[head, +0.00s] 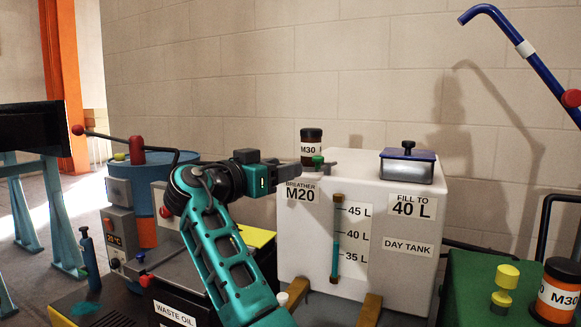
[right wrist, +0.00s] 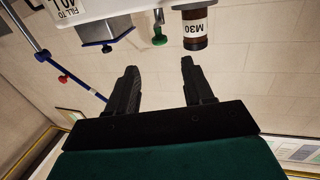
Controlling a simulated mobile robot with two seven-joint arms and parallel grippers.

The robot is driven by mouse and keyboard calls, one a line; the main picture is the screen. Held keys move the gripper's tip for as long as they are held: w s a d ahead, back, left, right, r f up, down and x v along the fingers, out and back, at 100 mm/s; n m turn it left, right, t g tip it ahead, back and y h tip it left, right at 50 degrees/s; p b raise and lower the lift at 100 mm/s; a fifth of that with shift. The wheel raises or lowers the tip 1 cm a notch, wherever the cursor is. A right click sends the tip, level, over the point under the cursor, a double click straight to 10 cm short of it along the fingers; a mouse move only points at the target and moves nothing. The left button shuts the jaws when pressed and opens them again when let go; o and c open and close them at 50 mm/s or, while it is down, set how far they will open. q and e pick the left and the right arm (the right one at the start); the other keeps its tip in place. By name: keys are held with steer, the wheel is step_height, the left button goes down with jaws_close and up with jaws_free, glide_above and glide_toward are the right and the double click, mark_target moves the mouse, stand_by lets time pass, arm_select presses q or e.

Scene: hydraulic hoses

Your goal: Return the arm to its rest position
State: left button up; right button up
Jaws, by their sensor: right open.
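My right arm (head: 215,250) is teal and reaches up from the bottom of the head view. Its black gripper (head: 322,164) is level with the top of the white day tank (head: 385,240), in front of a dark jar labelled M30 (head: 311,140) and a green breather knob (head: 317,161). In the right wrist view the gripper (right wrist: 159,64) is open, with nothing between its fingers. That view is upside down; the M30 jar (right wrist: 195,32) and green knob (right wrist: 159,36) lie beyond the fingertips, apart from them. My left gripper is not in view.
A box with a blue lid (head: 407,165) sits on the tank. A waste oil unit (head: 172,305) and blue drum (head: 140,190) stand left. A green surface at right holds another M30 jar (head: 557,293) and a yellow-topped fitting (head: 505,285). A blue pipe (head: 525,50) rises at right.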

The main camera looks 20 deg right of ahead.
stand_by(0.4)
